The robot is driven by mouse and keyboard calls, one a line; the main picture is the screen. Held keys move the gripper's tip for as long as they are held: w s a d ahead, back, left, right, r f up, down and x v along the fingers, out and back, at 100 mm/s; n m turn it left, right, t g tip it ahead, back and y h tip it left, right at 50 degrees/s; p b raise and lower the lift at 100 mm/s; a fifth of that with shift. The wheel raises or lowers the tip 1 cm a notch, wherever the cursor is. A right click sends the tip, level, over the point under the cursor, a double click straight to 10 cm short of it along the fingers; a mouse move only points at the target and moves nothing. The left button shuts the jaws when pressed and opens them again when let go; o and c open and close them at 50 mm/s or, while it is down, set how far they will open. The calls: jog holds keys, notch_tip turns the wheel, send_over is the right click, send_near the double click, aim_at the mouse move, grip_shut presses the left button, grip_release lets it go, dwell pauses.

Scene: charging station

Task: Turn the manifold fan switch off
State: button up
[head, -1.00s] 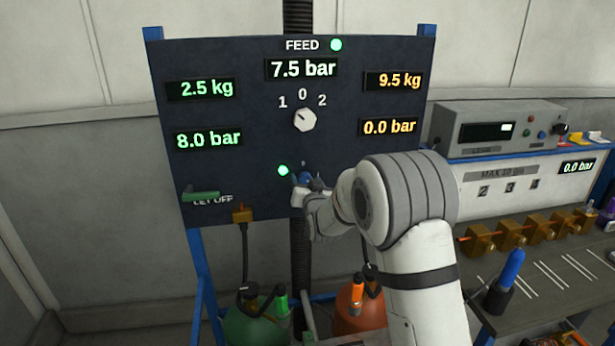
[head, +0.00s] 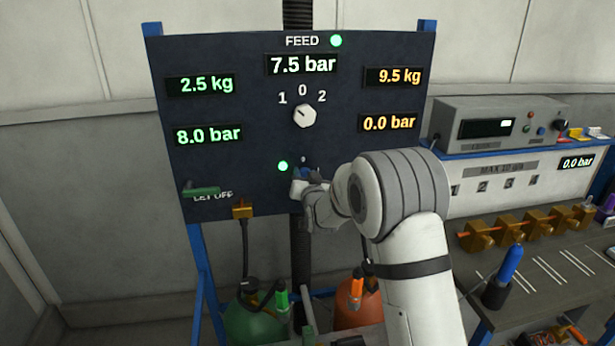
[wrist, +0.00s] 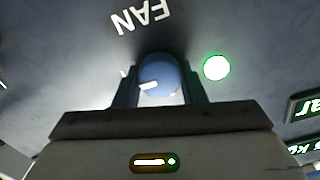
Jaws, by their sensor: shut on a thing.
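The fan switch is a round blue knob (wrist: 160,75) with a white pointer mark, below the upside-down FAN label (wrist: 141,16) in the wrist view. In the head view the blue knob (head: 306,172) shows low on the dark panel, partly covered by my gripper. My gripper (wrist: 158,92) is shut on the knob, with one dark finger on each side. A green lamp (wrist: 216,67) beside the knob is lit, and it also shows lit in the head view (head: 283,166).
The dark panel (head: 235,60) also carries a 1-0-2 selector (head: 304,116), several readouts and a green lever (head: 202,191) at lower left. Gas bottles stand below. A bench with brass fittings (head: 480,236) and a blue-handled tool (head: 510,263) is at right.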

jog(key=shift+f+n+b, duration=0.2)
jog(key=shift+n+b, duration=0.1)
jog(key=shift+b, duration=0.5)
jog(key=shift+f+b, duration=0.1)
jog(key=shift+b, duration=0.4)
jog(key=n+b, duration=0.2)
jog(key=b, duration=0.2)
jog(key=shift+f+n, duration=0.1)
jog(key=shift+n, duration=0.2)
jog(key=n+b, duration=0.3)
jog(key=b, duration=0.2)
jog(key=shift+n+b, duration=0.3)
jog(key=shift+b, duration=0.1)
jog(key=n+b, duration=0.3)
jog(key=shift+a+n+b, duration=0.15)
jog(key=shift+n+b, duration=0.15)
jog(key=n+b, duration=0.2)
jog(key=n, duration=0.1)
jog(key=shift+r+n, duration=0.2)
jog(key=shift+n, duration=0.1)
jog(key=shift+n+b, duration=0.7)
jog(key=shift+n, duration=1.2)
jog(key=shift+r, duration=0.1)
